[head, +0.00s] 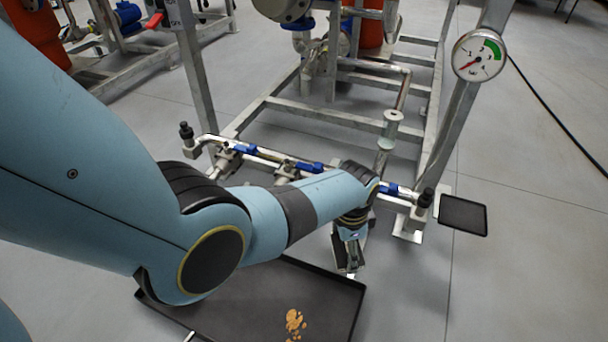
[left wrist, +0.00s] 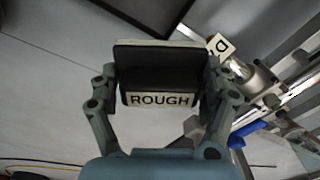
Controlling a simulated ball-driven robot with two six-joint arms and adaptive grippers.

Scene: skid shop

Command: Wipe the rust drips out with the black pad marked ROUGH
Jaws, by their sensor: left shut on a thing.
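The black pad marked ROUGH (left wrist: 158,82) is between the fingers of my left gripper in the left wrist view, with its white label facing the camera. My left gripper (head: 351,262) is shut on it. In the head view the gripper points down by the right rim of a dark drip tray (head: 235,296), and the pad is mostly hidden there. The rust drips (head: 294,322) are an orange-brown patch in the tray, at the bottom of the picture, left of and nearer than the gripper. My left arm covers part of the tray. My right gripper is not in view.
A steel skid frame (head: 315,113) with pipes and blue-handled valves (head: 312,167) stands just behind the gripper. A pressure gauge (head: 479,56) is on its right post. A small black mat or tray (head: 463,215) lies on the floor at right. The floor around it is clear.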

